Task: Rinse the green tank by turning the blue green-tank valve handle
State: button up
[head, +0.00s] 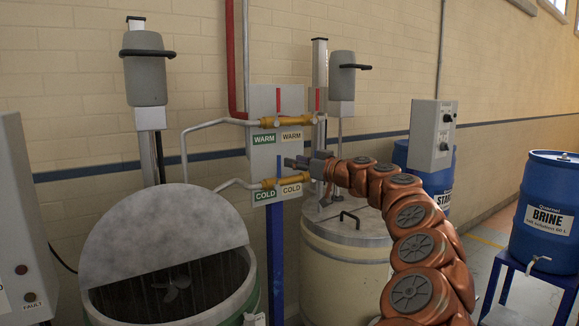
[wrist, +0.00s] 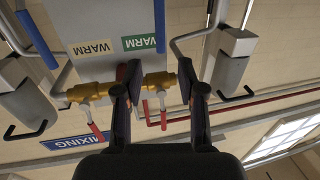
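The blue green-tank valve handle (head: 278,167) stands upright above the left COLD brass valve (head: 269,183), by the green COLD label. In the wrist view my gripper (wrist: 157,82) is open with nothing held between the fingers. I cannot tell the depth gap. The green tank (head: 254,285) stands at left, partly covered by a grey lid.
Another blue handle (wrist: 38,40) shows close at left in the wrist view. Red handles (head: 278,100) stand upright on the WARM valves above. The closed beige tank (head: 345,265) is below my arm. A blue brine barrel (head: 545,190) stands at right.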

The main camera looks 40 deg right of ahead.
aim_at(279, 158)
jog(key=shift+w+a, duration=0.2)
jog(key=shift+w, duration=1.05)
jog(key=shift+w+a, duration=0.25)
jog(key=shift+w, duration=1.05)
jog(key=shift+w+a, duration=0.2)
jog(key=shift+w, duration=1.05)
jog(key=shift+c, duration=0.2)
grip_shut()
